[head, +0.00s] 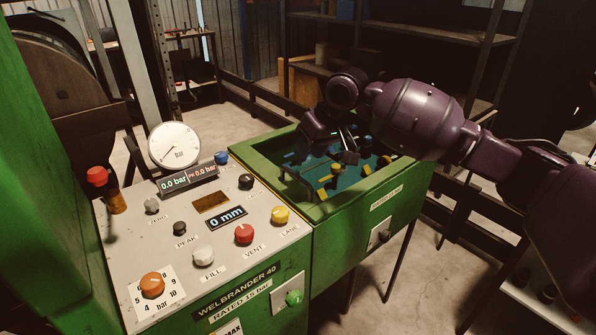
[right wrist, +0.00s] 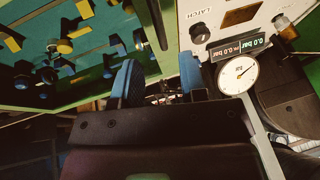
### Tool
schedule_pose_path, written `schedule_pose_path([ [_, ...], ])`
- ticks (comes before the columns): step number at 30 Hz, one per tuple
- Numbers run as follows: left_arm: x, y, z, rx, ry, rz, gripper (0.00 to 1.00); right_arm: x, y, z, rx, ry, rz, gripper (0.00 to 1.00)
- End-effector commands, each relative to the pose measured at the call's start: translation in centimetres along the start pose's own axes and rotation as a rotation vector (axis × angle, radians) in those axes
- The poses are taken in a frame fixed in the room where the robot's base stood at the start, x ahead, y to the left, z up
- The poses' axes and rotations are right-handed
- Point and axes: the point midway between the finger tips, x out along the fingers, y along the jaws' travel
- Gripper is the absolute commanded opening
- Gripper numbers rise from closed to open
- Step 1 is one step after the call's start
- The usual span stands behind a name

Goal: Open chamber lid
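The chamber (head: 345,178) is the green-framed box on the right of the machine in the head view. Its teal interior holds several yellow, blue and black fittings, which also show at upper left in the right wrist view (right wrist: 70,70). A thin grey bar (head: 298,184) runs along the chamber's left side. I cannot tell whether a clear lid covers the opening. My right gripper (head: 347,146) is over the far part of the chamber. Its blue finger pads (right wrist: 159,80) stand apart in the right wrist view, with nothing clearly held. My left gripper is out of view.
The control panel (head: 190,235) left of the chamber carries a round gauge (head: 173,145), a pressure display (head: 188,180) and several coloured knobs. A large reel (head: 55,85) stands at far left. Dark shelving (head: 425,40) stands behind; open floor lies right of the machine.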

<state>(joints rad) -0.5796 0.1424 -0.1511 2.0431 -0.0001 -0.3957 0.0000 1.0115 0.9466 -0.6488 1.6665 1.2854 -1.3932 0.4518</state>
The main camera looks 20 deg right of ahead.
Motion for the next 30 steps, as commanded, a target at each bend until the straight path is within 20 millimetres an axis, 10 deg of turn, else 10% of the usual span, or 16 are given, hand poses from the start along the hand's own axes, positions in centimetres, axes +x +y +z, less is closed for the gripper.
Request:
schedule_pose_path([
  [12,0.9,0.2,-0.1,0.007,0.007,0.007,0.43,6.3,0.1,0.1,0.000,-0.002,-0.001,0.39],
  [25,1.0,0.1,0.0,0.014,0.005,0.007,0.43,6.9,0.0,0.0,-0.002,0.002,0.001,0.39],
  [30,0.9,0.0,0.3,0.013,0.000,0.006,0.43,6.9,0.0,0.0,-0.001,0.002,0.001,0.16],
])
